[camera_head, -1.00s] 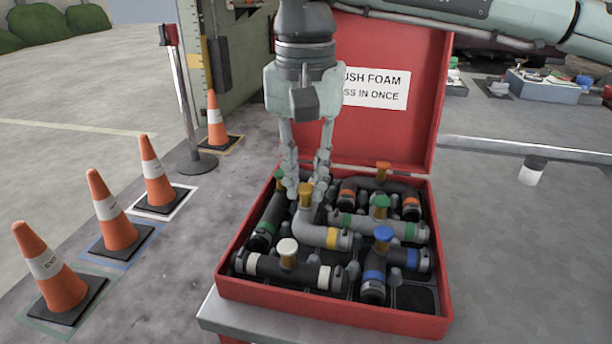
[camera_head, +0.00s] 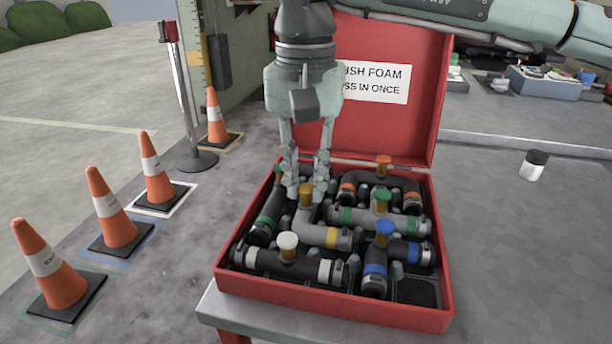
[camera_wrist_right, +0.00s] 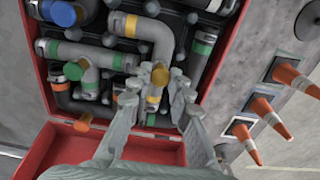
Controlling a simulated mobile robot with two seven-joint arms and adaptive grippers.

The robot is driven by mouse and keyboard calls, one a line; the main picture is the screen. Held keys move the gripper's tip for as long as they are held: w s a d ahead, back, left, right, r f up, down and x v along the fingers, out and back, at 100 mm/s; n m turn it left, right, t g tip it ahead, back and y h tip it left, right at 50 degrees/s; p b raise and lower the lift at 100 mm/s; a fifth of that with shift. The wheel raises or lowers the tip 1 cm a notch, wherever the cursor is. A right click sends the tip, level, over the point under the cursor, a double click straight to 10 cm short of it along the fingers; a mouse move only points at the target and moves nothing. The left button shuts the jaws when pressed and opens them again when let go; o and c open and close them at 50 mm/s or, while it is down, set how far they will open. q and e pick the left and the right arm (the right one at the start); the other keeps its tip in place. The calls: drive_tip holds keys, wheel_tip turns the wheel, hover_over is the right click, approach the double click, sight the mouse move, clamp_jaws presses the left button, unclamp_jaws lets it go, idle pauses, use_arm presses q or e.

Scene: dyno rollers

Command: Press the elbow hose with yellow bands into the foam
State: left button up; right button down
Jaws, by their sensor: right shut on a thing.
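The grey elbow hose with yellow bands (camera_head: 315,232) is in the left middle of the red case, its yellow cap (camera_head: 306,196) upright. My right gripper (camera_head: 307,188) points down from above and is shut on this hose around the cap. In the right wrist view the elbow hose (camera_wrist_right: 163,38) bends between its yellow bands, and the right fingers (camera_wrist_right: 158,92) stand on either side of the cap. The dark foam (camera_head: 418,291) shows bare at the front right of the case. Whether the hose sits fully in the foam is hidden. My left gripper is not in view.
The red case (camera_head: 330,309) has its lid (camera_head: 385,120) open behind. Around the elbow lie hoses with white (camera_head: 265,262), green (camera_head: 355,220), blue (camera_head: 375,275) and orange bands (camera_head: 400,185), close on several sides. Orange cones (camera_head: 115,215) stand at left.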

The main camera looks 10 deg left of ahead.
drive_tip(key=shift+f, duration=0.25)
drive_tip(key=c, duration=1.3)
unclamp_jaws()
drive_tip(key=shift+r, duration=0.15)
